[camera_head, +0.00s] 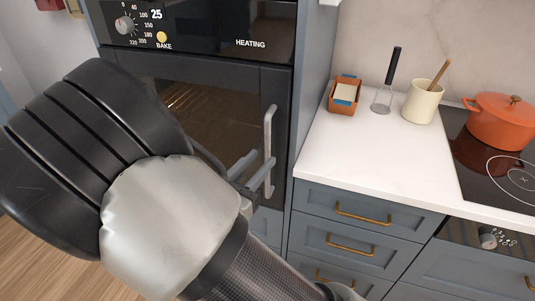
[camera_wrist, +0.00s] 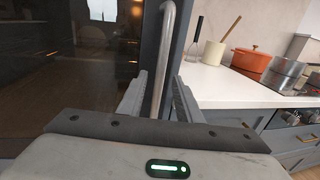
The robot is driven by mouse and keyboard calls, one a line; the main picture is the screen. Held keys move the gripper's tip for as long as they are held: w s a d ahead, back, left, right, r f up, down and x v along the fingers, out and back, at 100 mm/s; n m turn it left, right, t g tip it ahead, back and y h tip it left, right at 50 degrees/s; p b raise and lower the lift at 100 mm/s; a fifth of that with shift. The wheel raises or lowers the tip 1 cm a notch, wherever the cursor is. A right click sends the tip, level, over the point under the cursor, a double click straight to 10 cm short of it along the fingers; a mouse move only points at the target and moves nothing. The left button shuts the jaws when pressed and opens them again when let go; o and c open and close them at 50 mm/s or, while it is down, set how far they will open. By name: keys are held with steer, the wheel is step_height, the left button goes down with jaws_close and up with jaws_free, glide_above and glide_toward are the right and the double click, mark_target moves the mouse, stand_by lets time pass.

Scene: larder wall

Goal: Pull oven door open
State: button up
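The oven door (camera_head: 215,100) is dark with a glass window and looks closed in the head view. Its long grey vertical handle (camera_head: 269,135) is on the door's right edge. In the wrist view the handle (camera_wrist: 163,55) runs down between the two fingers of my gripper (camera_wrist: 160,78). The fingers are apart, with a gap showing on each side of the bar, so my gripper is open around the handle and not clamped on it. In the head view my gripper (camera_head: 253,172) is at the handle's lower half, and my arm hides the door's lower left.
The control panel (camera_head: 200,25) is above the door. To the right, a white counter (camera_head: 350,150) holds an orange box (camera_head: 345,95), a whisk (camera_head: 383,100), a cream utensil pot (camera_head: 423,102) and an orange pot (camera_head: 500,122) on the hob. Drawers (camera_head: 350,240) with brass handles are below.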

mark_target(266, 154)
steer(key=shift+x, duration=2.3)
steer(key=shift+c, duration=0.3)
jaws_close()
